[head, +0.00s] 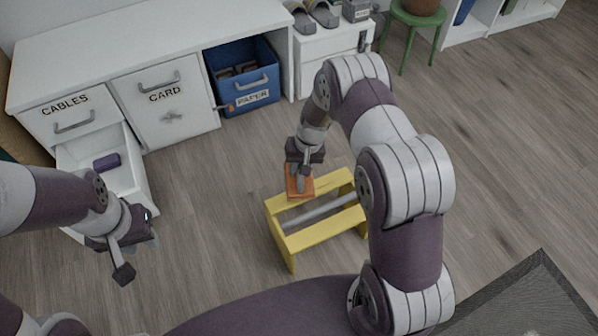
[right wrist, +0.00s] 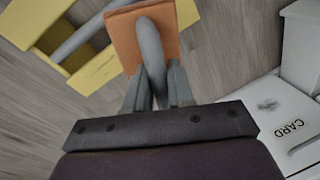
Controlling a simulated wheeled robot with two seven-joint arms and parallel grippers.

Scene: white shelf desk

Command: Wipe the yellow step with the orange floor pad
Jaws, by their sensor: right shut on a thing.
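The yellow step (head: 318,235) stands on the wooden floor in front of me, with a grey bar between its two yellow boards. It also shows at the upper left of the right wrist view (right wrist: 88,72). The orange floor pad (head: 299,187) is at the step's far left corner, over the end of the far board. My right gripper (head: 303,172) is shut on the pad's grey handle (right wrist: 151,50). Whether the pad's underside touches the board is hidden. My left gripper (head: 132,256) is empty at the left, above the floor, with its fingers partly hidden.
A white desk (head: 150,50) with a CABLES drawer and a CARD door (head: 165,101) stands behind. A low drawer (head: 128,180) is pulled out, holding a purple object (head: 107,162). A blue PAPER bin (head: 244,80) and a green stool (head: 407,35) are further back. A dark mat (head: 525,300) lies at front right.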

